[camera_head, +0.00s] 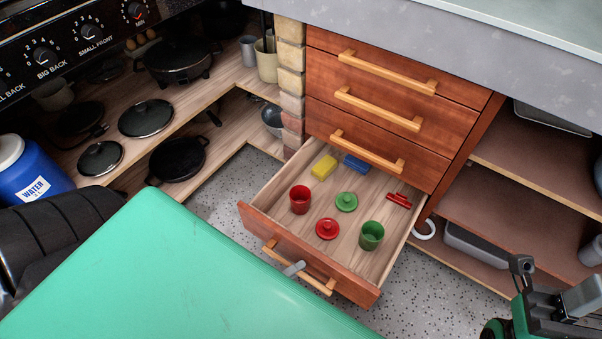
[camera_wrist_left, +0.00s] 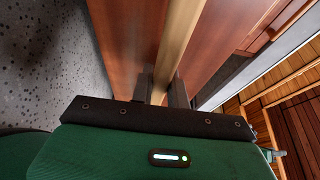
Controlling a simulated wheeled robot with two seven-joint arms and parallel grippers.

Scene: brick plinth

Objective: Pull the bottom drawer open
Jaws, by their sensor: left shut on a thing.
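The bottom drawer (camera_head: 351,281) of the reddish wooden cabinet stands pulled far out, its inside showing. Its light wooden bar handle (camera_head: 318,284) is on the front and also runs between the fingers in the left wrist view (camera_wrist_left: 181,35). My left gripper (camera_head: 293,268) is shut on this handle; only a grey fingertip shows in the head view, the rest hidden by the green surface. In the left wrist view both dark fingers of this gripper (camera_wrist_left: 160,90) flank the bar. My right gripper (camera_head: 552,292) is at the lower right, away from the drawer; its finger gap is unclear.
The drawer holds a red cup (camera_head: 300,199), a green cup (camera_head: 371,235), a red lid (camera_head: 327,229), a green lid (camera_head: 346,201), a yellow block (camera_head: 324,167) and a blue block (camera_head: 356,163). Upper drawers (camera_head: 385,95) are shut. Open shelves (camera_head: 520,205) stand right. Speckled floor surrounds the drawer.

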